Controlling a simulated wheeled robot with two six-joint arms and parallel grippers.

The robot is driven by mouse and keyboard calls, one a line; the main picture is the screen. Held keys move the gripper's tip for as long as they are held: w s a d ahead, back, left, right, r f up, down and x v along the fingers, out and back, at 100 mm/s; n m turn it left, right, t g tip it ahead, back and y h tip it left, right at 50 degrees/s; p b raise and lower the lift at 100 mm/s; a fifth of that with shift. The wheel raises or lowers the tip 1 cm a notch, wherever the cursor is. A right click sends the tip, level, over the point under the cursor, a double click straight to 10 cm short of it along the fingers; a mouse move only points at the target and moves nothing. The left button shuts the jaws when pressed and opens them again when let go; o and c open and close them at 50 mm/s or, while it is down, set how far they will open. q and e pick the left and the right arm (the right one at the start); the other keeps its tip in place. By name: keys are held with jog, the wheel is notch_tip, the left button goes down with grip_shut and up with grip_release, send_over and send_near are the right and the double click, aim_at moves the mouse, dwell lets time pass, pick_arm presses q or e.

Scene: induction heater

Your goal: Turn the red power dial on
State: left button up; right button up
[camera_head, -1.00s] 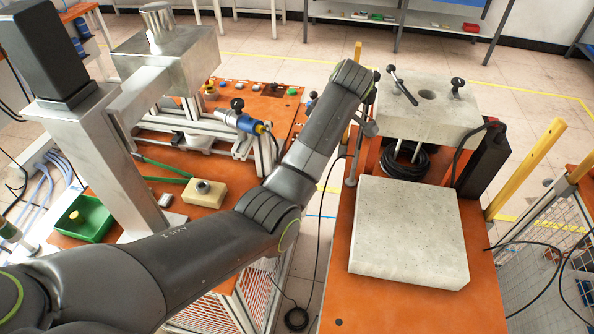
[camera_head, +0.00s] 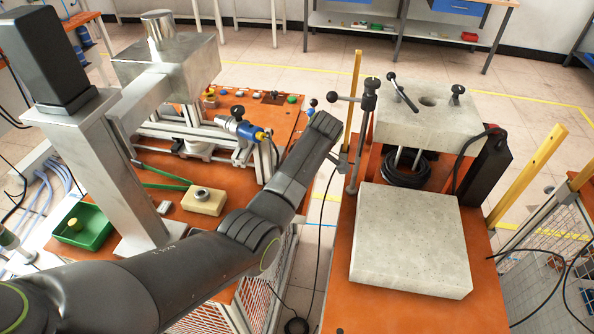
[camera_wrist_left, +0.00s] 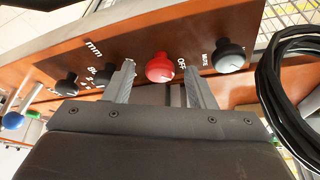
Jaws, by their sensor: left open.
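The red power dial (camera_wrist_left: 160,68) shows in the left wrist view on a dark orange panel (camera_wrist_left: 190,25), with the white word OFF beside it on the right. My left gripper (camera_wrist_left: 159,69) is open, with one finger on each side of the dial. I cannot tell whether the fingers touch it. In the head view my left arm reaches across to the left edge of the orange bench, and the gripper (camera_head: 340,160) is only partly visible there. The dial is hidden in that view. My right gripper is not in view.
Black knobs (camera_wrist_left: 229,56) flank the dial on the panel. A coiled black cable (camera_wrist_left: 290,75) is close on the right. In the head view a post with black handles (camera_head: 368,100) stands beside my wrist, and a stone slab (camera_head: 410,238) rests on the bench.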

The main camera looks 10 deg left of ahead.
pick_arm(q)
jog(key=c, duration=1)
jog(key=shift+o, duration=0.2)
jog(key=shift+s+r+m+p, duration=0.15)
jog(key=shift+m+p, duration=0.35)
jog(key=shift+p, duration=0.5)
jog(key=m+p, duration=0.2)
jog(key=p, duration=0.1)
jog(key=m+t+h+p, duration=0.1)
jog(key=m+p, duration=0.2)
jog(key=shift+a+r+t, duration=0.15)
jog(key=shift+r+t, duration=0.05)
jog(key=shift+t, duration=0.1)
jog(key=m+p, duration=0.1)
jog(key=m+h+p, duration=0.1)
jog(key=shift+s+a+f+m+t+p, duration=0.1)
jog(key=shift+a+f+m+t+p, duration=0.05)
jog(key=shift+m+t+p, duration=0.2)
jog(key=shift+f+m+h+p, duration=0.1)
jog(key=shift+m+h+p, duration=0.35)
jog(key=shift+m, duration=0.3)
jog(key=o, duration=1)
jog(key=shift+c, duration=0.2)
